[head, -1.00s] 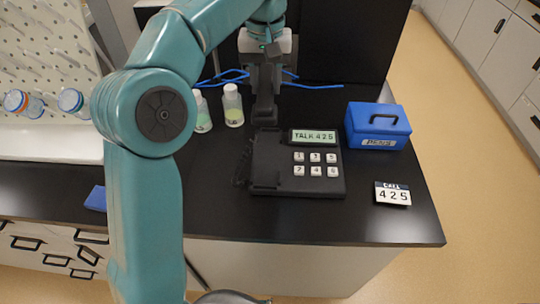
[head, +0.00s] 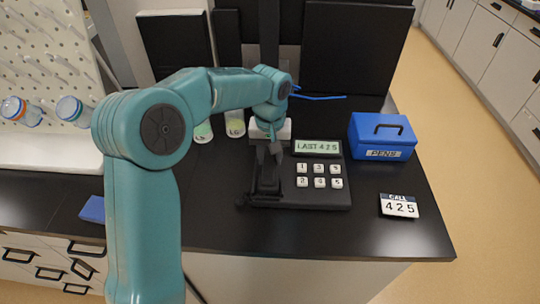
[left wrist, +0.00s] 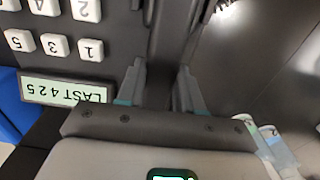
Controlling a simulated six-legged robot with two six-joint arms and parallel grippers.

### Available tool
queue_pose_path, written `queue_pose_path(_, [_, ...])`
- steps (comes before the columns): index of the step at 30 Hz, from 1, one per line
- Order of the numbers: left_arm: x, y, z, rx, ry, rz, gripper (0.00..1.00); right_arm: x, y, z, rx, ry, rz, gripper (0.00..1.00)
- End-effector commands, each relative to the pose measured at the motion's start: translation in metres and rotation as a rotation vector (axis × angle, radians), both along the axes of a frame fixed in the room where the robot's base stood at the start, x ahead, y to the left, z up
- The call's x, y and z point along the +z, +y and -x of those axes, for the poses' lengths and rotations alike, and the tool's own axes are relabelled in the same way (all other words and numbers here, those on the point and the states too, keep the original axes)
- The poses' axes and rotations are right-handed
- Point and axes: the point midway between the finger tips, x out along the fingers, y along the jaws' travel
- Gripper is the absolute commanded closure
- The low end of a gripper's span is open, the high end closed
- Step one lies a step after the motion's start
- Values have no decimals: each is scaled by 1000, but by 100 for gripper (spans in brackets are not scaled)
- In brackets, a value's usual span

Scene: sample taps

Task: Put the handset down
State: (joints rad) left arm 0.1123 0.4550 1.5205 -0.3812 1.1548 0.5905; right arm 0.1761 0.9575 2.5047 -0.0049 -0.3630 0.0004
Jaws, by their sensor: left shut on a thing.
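The dark handset (head: 267,178) lies lengthwise along the left part of the black desk phone (head: 318,197) and appears to rest on its cradle. My left gripper (head: 267,150) reaches down over it from behind and is shut on it. In the left wrist view the handset (left wrist: 160,50) runs between the two fingers of my left gripper (left wrist: 158,88). The phone's display (head: 317,147) reads "LAST 425"; white number keys sit below it. My right gripper is not in view.
A blue pens box (head: 381,137) stands right of the phone, and a card (head: 399,206) reading "CALL 425" stands before it. Bottles (head: 235,124) stand behind, partly hidden by my arm. Blue cable runs at the back.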

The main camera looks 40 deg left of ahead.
Motion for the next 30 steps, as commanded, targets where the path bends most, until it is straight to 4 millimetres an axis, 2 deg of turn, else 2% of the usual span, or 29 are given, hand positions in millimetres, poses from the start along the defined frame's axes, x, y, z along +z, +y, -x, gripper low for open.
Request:
queue_pose_path(12, [-9, 0, 0, 1, -1, -1, 100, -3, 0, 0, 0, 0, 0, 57])
queue_pose_path(13, [-9, 0, 0, 1, 0, 0, 61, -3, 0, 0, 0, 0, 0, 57])
queue_pose_path(15, [-8, 0, 0, 1, 0, 0, 39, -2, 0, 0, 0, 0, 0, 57])
queue_pose_path(24, [-6, 0, 0, 1, 0, 0, 39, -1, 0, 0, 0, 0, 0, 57])
queue_pose_path(27, [2, 0, -1, 1, -3, -1, 39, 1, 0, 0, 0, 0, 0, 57])
queue_pose_path(30, [20, 0, -1, 1, -5, -1, 39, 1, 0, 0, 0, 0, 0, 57])
